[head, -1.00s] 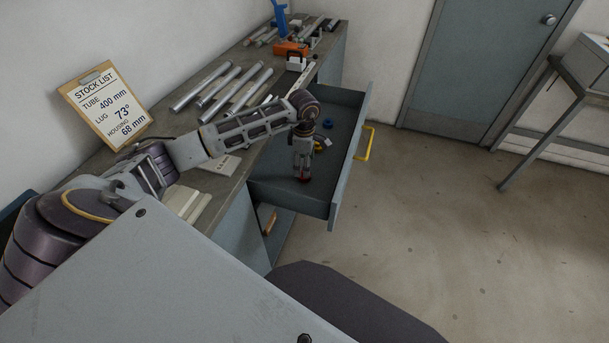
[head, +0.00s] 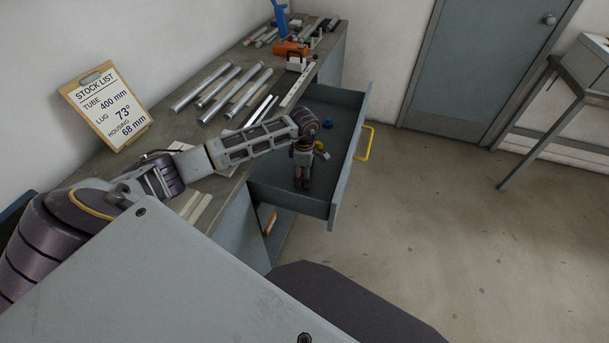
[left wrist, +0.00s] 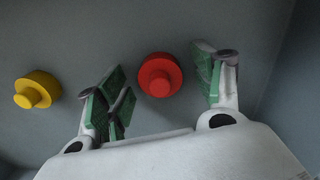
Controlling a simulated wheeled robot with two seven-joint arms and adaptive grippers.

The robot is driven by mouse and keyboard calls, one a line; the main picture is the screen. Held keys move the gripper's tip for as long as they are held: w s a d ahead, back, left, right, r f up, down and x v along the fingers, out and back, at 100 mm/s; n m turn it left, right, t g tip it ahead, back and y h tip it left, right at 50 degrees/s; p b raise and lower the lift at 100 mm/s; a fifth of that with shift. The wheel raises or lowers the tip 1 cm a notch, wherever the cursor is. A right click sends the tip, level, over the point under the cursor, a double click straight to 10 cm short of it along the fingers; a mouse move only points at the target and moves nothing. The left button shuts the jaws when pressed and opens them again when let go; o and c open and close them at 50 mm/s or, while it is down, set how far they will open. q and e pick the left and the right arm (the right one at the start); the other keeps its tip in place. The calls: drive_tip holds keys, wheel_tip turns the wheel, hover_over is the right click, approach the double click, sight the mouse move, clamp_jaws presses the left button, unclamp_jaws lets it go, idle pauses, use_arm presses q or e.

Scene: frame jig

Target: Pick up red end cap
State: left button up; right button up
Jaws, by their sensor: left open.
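The red end cap (left wrist: 160,75) lies on the drawer floor in the left wrist view, between the spread fingers of my left gripper (left wrist: 162,92). The fingers have green pads and stand apart from the cap on both sides. In the head view my left gripper (head: 302,182) points down inside the open drawer (head: 268,184). The red cap is hardly visible there, hidden by the gripper. My right gripper is not in view.
A yellow end cap (left wrist: 38,90) lies left of the gripper, and a blue cap (head: 328,124) lies deeper in the drawer. The drawer's front panel with its yellow handle (head: 364,143) stands to the right. Metal tubes (head: 242,94) lie on the bench.

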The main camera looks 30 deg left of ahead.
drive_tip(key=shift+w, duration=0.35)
use_arm(q)
drive_tip(key=shift+c, duration=0.2)
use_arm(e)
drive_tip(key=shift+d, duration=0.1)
use_arm(q)
drive_tip(key=c, duration=0.5)
drive_tip(key=shift+c, duration=1.1)
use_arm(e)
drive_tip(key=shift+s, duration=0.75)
use_arm(q)
drive_tip(key=shift+r, duration=0.1)
